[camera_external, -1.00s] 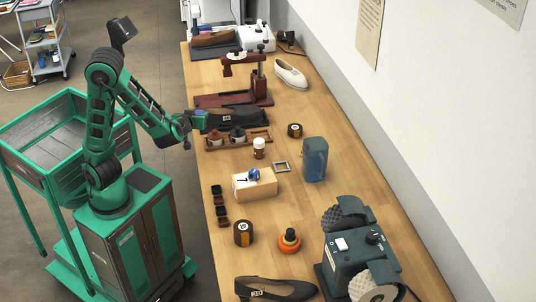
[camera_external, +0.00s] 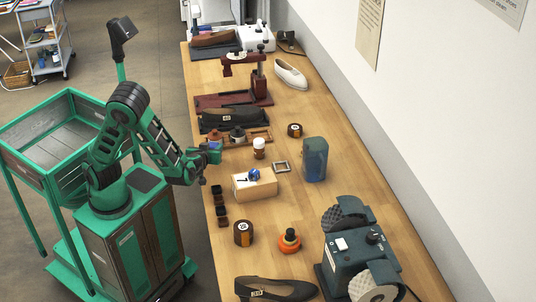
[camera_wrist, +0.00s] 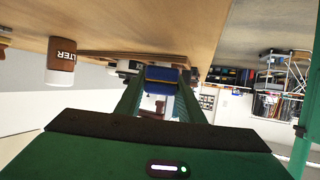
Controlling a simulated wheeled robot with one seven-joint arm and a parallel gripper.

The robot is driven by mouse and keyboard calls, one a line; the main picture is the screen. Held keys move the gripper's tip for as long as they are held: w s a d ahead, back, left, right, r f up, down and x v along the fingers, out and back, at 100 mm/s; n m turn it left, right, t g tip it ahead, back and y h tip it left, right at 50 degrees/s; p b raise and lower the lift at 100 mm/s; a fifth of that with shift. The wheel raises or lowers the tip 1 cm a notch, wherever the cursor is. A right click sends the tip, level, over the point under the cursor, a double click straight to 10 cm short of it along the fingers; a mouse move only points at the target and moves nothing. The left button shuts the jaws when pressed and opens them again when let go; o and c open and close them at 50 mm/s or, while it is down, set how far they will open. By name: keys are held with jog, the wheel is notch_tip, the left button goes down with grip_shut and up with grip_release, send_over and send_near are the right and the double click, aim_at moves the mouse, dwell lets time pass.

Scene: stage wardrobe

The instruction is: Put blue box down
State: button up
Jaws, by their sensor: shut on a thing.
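My gripper (camera_external: 212,153) is shut on the small blue box (camera_wrist: 162,75), which sits between the two fingertips in the wrist view. In the external view a bit of blue (camera_external: 215,147) shows at the fingertips; most of the box is hidden by the gripper. I cannot tell how high the box is above the bench. The wrist view looks upside down, and the jar (camera_wrist: 61,62) shows at its left.
Bare bench shows between these things.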

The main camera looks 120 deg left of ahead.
jog(key=shift+f, duration=1.4)
jog(key=o, duration=1)
jog(key=shift+w+d+r, duration=0.1)
jog(key=shift+d+r, duration=0.05)
jog(key=shift+d, duration=0.05)
jog(key=v, duration=1.1)
jog(key=shift+d, duration=0.2)
